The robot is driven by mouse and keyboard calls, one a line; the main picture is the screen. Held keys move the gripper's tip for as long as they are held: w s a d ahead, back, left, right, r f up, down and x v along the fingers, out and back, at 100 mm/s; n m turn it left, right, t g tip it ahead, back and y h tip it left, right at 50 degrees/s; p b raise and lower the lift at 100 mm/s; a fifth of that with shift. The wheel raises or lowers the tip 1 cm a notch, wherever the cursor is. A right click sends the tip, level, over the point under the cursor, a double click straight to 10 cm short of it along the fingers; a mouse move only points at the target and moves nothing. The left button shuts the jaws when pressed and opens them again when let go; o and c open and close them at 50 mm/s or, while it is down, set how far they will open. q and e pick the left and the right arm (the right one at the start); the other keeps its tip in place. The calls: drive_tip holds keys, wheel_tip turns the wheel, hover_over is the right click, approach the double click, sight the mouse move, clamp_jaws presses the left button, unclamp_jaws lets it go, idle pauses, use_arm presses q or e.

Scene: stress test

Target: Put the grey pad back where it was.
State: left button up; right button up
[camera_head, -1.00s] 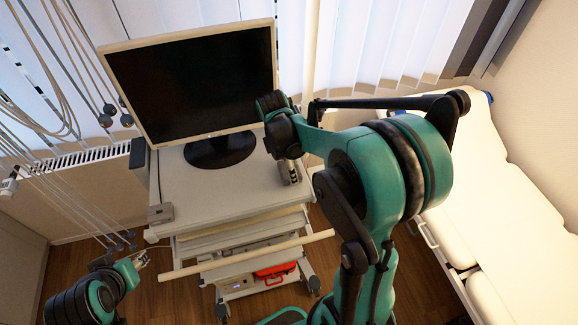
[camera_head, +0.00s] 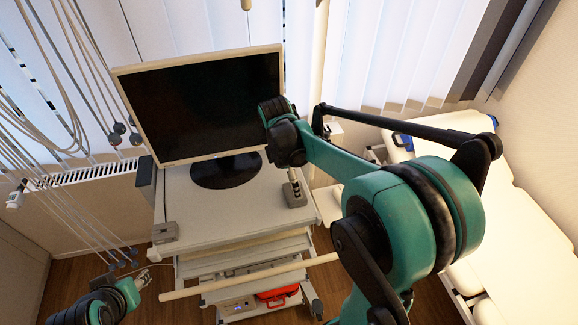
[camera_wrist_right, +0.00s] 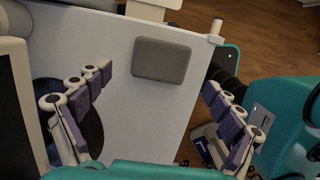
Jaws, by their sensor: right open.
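My left gripper (camera_head: 141,279) is low at the left, too small to read.
A monitor (camera_head: 205,105) on a round black base stands on the cart top (camera_head: 245,205). A pale rail (camera_head: 240,277) crosses the cart's front. Cables (camera_head: 60,170) hang at the left. A white couch (camera_head: 520,230) is at the right. The cart top's front middle is clear.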

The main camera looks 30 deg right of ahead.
sight(288, 193)
wheel_tip(288, 193, up, 7)
drive_tip(key=a, duration=0.1)
drive_tip(key=s+a+f+m+t+y, duration=0.1)
drive_tip(key=s+a+f+m+t, duration=0.2)
drive_tip(key=s+a+m+t, duration=0.4)
drive_tip(key=shift+s+a+m+t+y, duration=0.35)
drive_tip(key=shift+s+a+m, duration=0.5)
drive_tip(key=shift+s+m, duration=2.35)
drive_tip(key=shift+w+m, duration=1)
drive_tip(key=shift+w, duration=0.05)
